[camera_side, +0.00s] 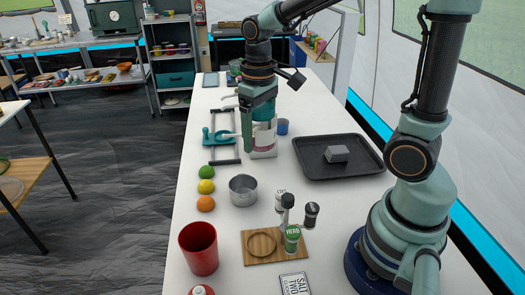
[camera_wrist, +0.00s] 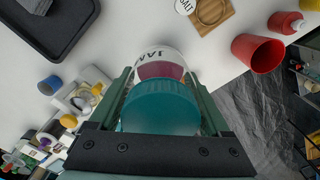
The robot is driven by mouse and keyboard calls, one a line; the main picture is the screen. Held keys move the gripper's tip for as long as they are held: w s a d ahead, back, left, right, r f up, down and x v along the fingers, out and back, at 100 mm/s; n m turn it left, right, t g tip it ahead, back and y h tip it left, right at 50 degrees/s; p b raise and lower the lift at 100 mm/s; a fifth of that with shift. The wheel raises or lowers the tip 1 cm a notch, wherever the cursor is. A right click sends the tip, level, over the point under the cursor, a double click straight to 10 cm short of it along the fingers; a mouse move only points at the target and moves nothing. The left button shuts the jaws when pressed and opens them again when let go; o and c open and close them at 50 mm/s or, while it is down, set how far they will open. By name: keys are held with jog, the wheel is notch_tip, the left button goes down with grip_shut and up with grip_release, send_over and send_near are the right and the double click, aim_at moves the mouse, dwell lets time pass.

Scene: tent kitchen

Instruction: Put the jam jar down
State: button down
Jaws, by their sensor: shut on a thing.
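The jam jar (camera_wrist: 162,104) has a teal lid, a white label reading JAM and dark red contents. In the wrist view it sits between both jaws of my gripper (camera_wrist: 165,100), which is shut on it. In the side view the jam jar (camera_side: 263,140) is below my gripper (camera_side: 262,125), upright, near the middle of the white table (camera_side: 270,222). Its base looks at or very close to the table top; I cannot tell whether it touches. One jaw hides part of its left side.
A black tray (camera_side: 362,172) with a grey block (camera_side: 336,154) lies to the right. A metal cup (camera_side: 243,190) and fruits stand nearer.

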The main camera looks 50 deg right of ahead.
aim_at(280, 177)
jog(key=w+d+r+n, duration=0.15)
jog(key=d+n, duration=0.25)
jog(key=d, duration=0.7)
jog(key=f, duration=1.9)
jog(key=shift+s+d+f, duration=0.1)
jog(key=shift+s+f, duration=0.05)
jog(key=shift+s, duration=0.05)
jog(key=shift+f, duration=0.15)
grip_release()
